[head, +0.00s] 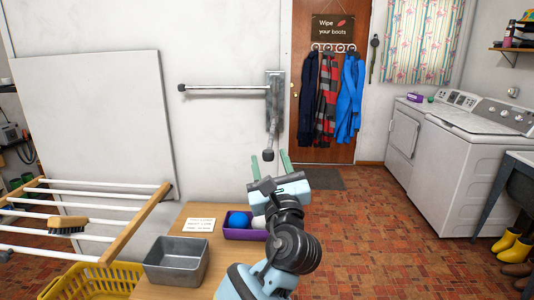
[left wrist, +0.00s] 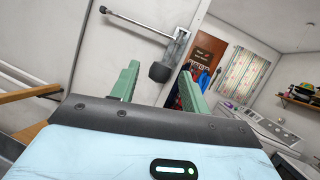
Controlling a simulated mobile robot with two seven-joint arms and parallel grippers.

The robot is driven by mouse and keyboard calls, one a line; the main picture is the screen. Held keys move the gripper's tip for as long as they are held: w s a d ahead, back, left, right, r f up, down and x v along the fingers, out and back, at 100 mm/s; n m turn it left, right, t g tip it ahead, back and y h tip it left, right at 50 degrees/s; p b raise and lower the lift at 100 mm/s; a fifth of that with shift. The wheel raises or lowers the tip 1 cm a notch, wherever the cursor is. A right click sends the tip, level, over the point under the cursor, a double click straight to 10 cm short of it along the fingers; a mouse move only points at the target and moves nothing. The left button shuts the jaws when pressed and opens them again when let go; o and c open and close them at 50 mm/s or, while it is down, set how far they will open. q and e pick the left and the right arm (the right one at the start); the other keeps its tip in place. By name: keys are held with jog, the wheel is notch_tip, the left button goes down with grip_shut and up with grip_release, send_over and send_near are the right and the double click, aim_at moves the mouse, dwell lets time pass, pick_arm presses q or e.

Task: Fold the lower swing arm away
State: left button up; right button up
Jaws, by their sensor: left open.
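A grey metal bracket (head: 275,92) is fixed to the white wall. Its upper swing arm (head: 225,87) sticks out to the left along the wall. Its lower swing arm (head: 273,128) points out from the wall towards me and ends in a dark cap (head: 267,155). My left gripper (head: 270,162) is open, its green fingers to either side of the cap as seen. In the left wrist view the cap (left wrist: 159,72) shows between the fingertips (left wrist: 158,80), with no visible contact; how deep it lies between them I cannot tell. My right gripper is not in view.
Below my left arm is a wooden table with a grey metal bin (head: 178,270), a purple tray (head: 236,234) holding a blue ball, and a card (head: 199,225). A drying rack (head: 130,232) with a brush (head: 66,226) stands left. Coats hang on the door behind.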

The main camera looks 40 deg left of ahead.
pick_arm(q)
jog(key=shift+x, duration=1.35)
jog(key=shift+c, duration=0.4)
grip_shut()
